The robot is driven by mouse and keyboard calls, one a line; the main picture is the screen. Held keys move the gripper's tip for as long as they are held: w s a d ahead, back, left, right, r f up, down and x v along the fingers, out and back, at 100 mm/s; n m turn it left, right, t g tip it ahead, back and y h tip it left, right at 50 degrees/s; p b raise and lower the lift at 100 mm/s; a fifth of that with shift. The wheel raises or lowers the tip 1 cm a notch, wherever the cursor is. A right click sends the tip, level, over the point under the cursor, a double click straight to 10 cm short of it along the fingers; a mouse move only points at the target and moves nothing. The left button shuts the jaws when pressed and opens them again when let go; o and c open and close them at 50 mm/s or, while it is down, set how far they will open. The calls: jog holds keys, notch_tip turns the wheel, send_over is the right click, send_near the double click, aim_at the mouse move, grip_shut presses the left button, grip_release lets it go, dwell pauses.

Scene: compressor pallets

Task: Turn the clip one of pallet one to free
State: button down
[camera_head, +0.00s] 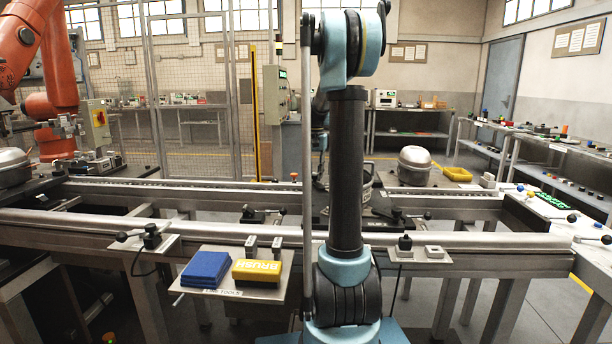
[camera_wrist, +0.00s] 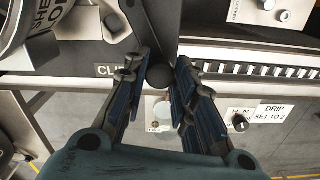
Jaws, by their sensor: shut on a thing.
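In the wrist view, my gripper (camera_wrist: 161,68) is closed around the dark lever of a clip, with its round black knob (camera_wrist: 160,78) between the two blue-padded fingers. The lever runs up and away from the fingertips. A label starting "CLI" (camera_wrist: 107,70) lies left of the fingers on the dark pallet edge (camera_wrist: 70,58); the rest of it is hidden. In the head view, the dark pallet (camera_head: 378,226) shows partly behind my arm, with a label on its front. My gripper is hidden there. I cannot tell the clip's number.
Steel conveyor rails (camera_head: 490,240) run across the front. A silver dome-topped compressor (camera_head: 415,166) stands right of my arm.

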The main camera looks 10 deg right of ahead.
aim_at(315, 175)
jog(key=m, duration=0.5)
dwell(0.6)
jog(key=c, duration=1.3)
grip_release()
jog(key=shift+w+f, duration=0.1)
notch_tip(315, 175, up, 12)
